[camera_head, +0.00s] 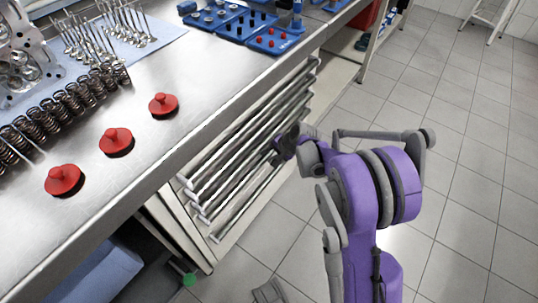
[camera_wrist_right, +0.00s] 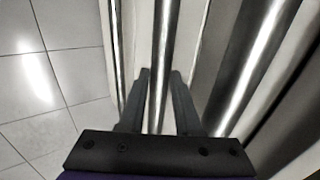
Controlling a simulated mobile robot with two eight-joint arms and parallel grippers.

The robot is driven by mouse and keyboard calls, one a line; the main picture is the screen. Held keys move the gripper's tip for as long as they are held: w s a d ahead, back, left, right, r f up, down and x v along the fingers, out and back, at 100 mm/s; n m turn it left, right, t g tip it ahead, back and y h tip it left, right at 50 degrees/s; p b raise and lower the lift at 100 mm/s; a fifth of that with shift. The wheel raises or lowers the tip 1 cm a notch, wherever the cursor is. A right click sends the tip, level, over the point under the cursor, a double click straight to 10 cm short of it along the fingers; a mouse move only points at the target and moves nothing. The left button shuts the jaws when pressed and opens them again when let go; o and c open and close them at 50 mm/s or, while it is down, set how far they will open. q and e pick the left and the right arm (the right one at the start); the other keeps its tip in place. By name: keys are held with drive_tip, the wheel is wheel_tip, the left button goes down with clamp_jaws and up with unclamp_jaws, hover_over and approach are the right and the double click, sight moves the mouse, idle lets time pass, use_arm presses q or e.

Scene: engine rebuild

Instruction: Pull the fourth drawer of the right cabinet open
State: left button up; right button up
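The right cabinet (camera_head: 228,243) stands under the workbench, with several long silver bar handles (camera_head: 238,142) stacked on its drawer fronts. My right gripper (camera_head: 280,150) reaches the far end of the handles, among the lower ones. In the wrist view my right gripper (camera_wrist_right: 160,76) has its two dark fingers on either side of one bar handle (camera_wrist_right: 162,40). Narrow gaps show between the fingers and the bar, so it looks open around it. I cannot tell for certain which drawer this bar belongs to. My left gripper is not in view.
The steel bench top (camera_head: 190,75) above holds red knobbed parts (camera_head: 117,141), springs (camera_head: 70,100), valves and blue trays (camera_head: 272,40). A blue bin (camera_head: 100,275) sits below at the lower left. The tiled floor (camera_head: 450,110) right of the cabinet is clear.

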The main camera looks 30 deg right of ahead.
clamp_jaws()
idle(1.1)
